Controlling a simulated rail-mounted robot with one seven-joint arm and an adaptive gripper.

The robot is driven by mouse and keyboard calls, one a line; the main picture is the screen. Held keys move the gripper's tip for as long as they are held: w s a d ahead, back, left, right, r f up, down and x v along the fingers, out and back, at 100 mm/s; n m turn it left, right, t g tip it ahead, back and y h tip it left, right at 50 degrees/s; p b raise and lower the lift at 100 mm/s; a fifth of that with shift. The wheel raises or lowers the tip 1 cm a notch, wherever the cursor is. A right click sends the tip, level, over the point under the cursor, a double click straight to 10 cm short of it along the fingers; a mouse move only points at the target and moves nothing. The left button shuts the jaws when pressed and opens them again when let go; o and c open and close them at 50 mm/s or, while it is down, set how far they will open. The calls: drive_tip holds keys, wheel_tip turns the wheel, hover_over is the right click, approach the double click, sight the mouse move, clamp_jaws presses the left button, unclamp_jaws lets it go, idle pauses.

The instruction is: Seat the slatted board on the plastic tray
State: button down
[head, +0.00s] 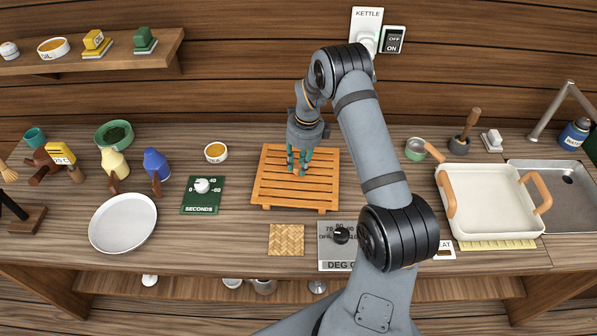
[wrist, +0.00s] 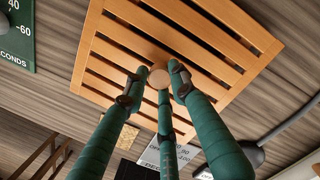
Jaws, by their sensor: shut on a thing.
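The slatted board (head: 273,190) is an orange-brown wooden square in the middle of the counter in the head view. It fills the upper middle of the wrist view (wrist: 104,50). My gripper (head: 299,163) is above its middle, pointing down, with its green fingers shut around a small round wooden knob (wrist: 159,78). I cannot tell whether the board rests on the counter or is slightly raised. A cream tray (head: 497,232) with two tan handles, seemingly the plastic tray, stands at the right, apart from the board. Its inside looks empty.
A metal basin (head: 570,215) adjoins the cream tray. My arm crosses between board and tray, near a small green pot (head: 415,149). A control panel (head: 336,258) and woven mat (head: 286,240) lie in front of the board. A green timer (head: 203,196) is to its left.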

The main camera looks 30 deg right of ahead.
sight(299, 166)
drive_tip(key=shift+r, duration=0.15)
drive_tip(key=shift+r+p, duration=1.35)
drive_tip(key=shift+r, duration=1.05)
